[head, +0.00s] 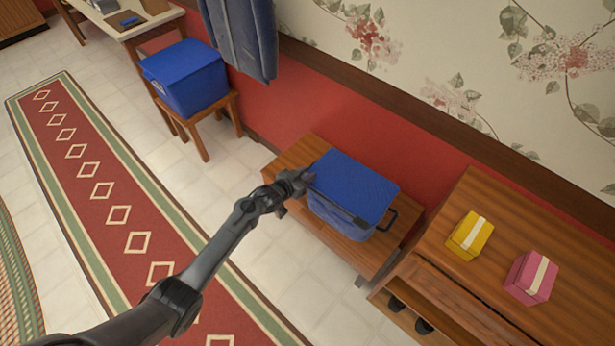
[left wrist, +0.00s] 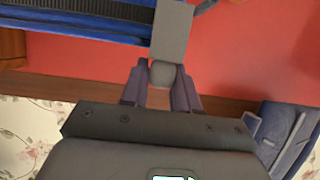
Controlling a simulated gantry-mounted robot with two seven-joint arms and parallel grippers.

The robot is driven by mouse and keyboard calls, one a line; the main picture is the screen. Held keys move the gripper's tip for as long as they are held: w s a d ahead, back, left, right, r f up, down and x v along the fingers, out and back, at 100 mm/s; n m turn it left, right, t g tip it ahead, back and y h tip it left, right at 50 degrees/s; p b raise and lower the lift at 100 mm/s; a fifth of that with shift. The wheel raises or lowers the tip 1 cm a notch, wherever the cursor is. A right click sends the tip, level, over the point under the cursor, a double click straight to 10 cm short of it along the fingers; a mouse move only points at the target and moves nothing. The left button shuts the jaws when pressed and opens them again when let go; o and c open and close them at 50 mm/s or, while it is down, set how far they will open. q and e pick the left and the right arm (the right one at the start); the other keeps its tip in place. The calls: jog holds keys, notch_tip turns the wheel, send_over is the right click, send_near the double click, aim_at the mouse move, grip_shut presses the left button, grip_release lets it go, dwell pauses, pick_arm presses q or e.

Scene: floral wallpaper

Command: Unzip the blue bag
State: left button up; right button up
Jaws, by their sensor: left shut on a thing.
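The blue bag (head: 358,182) is box-shaped with a flat blue top and sits on a low wooden bench. A dark strip, probably the zipper, runs along its near top edge, and a dark handle (head: 388,220) is at its right end. My left gripper (head: 304,178) is at the bag's left top corner. In the left wrist view its fingers (left wrist: 162,80) are shut on a grey rounded pull (left wrist: 162,73) below a grey block (left wrist: 172,34). The bag (left wrist: 75,28) fills the upper left there, with a dark ribbed band. My right gripper is in neither view.
A wooden cabinet right of the bench holds a yellow box (head: 469,236) and a pink box (head: 530,277). Another blue box (head: 185,77) stands on a stool (head: 205,145). A dark blue garment (head: 243,38) hangs on the wall. A red runner (head: 100,180) covers the floor.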

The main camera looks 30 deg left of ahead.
pick_arm(q)
jog(key=shift+a, duration=0.1)
jog(key=o, duration=0.6)
jog(key=shift+c, duration=0.2)
jog(key=o, duration=0.3)
jog(key=shift+a, duration=0.1)
jog(key=shift+s+r+p, duration=0.3)
jog(key=shift+s+p, duration=0.1)
jog(key=shift+s, duration=0.1)
jog(key=p+v, duration=0.3)
jog(key=v, duration=0.6)
jog(key=shift+s, duration=0.25)
